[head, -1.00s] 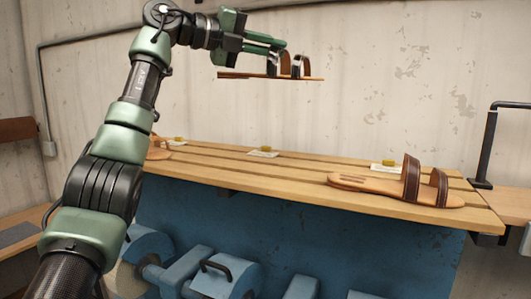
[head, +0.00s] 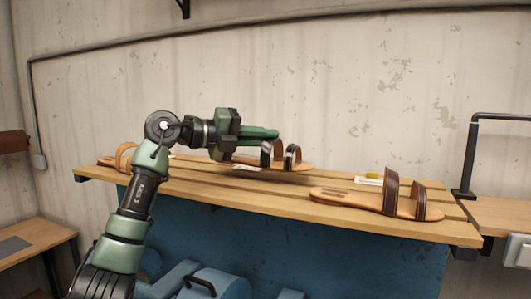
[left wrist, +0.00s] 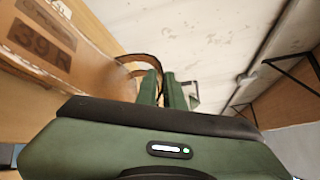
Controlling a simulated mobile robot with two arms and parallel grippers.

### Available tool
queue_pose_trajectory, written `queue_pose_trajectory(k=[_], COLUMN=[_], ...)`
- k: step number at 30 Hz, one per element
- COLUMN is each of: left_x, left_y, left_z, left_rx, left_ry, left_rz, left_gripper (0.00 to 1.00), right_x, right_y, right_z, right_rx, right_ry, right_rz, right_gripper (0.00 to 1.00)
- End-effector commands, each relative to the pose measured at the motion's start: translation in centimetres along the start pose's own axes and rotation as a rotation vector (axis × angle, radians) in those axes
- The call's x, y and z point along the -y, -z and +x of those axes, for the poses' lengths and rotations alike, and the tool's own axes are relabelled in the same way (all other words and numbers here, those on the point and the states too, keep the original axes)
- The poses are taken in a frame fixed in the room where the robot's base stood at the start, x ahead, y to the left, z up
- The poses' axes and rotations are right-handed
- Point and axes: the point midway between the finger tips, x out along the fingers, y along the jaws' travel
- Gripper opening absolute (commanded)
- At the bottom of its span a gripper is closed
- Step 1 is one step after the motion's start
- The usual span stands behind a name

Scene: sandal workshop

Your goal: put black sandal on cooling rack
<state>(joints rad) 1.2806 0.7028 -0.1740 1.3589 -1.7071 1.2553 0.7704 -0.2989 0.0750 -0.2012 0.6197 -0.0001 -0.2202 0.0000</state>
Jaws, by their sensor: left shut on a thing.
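My left gripper (head: 276,133) is shut on a sandal (head: 302,166) with a tan sole and two straps that look black outside and brown inside. The sandal is over the middle of the wooden slatted cooling rack (head: 240,209), very low; I cannot tell whether the sole touches the slats. In the left wrist view the sole (left wrist: 60,60) shows a "39 R" mark, and the fingers (left wrist: 162,88) are closed at a strap. My right gripper is not in view.
A brown-strapped sandal (head: 375,199) lies at the rack's right, and a tan-strapped one (head: 123,158) at its left end. A card with a yellow piece (head: 370,178) sits at the back right. A black post (head: 470,160) stands beyond the right end. Blue machinery (head: 215,284) is below.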

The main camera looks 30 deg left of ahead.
Motion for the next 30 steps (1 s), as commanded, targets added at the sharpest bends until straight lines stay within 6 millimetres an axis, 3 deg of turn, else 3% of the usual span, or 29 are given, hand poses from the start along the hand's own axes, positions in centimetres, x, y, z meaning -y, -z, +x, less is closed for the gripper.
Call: queue_pose_trajectory(k=[9, 20, 23, 30], left_x=[-3.0, -3.4, -3.4, -3.4], left_y=[1.4, 1.6, 1.6, 1.6], left_z=[0.4, 0.4, 0.4, 0.5], left_rx=[0.001, 0.001, 0.0, -0.001], left_ry=[0.001, 0.002, 0.0, -0.001], left_rz=[0.001, 0.002, 0.001, 0.001], left_gripper=[0.0, 0.0, 0.28, 0.31], right_x=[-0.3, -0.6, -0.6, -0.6], right_y=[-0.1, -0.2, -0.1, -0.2], right_z=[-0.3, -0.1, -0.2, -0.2], right_rx=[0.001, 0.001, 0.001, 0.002], right_ry=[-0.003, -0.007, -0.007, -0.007], right_rz=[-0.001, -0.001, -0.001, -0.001], right_gripper=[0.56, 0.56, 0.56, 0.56])
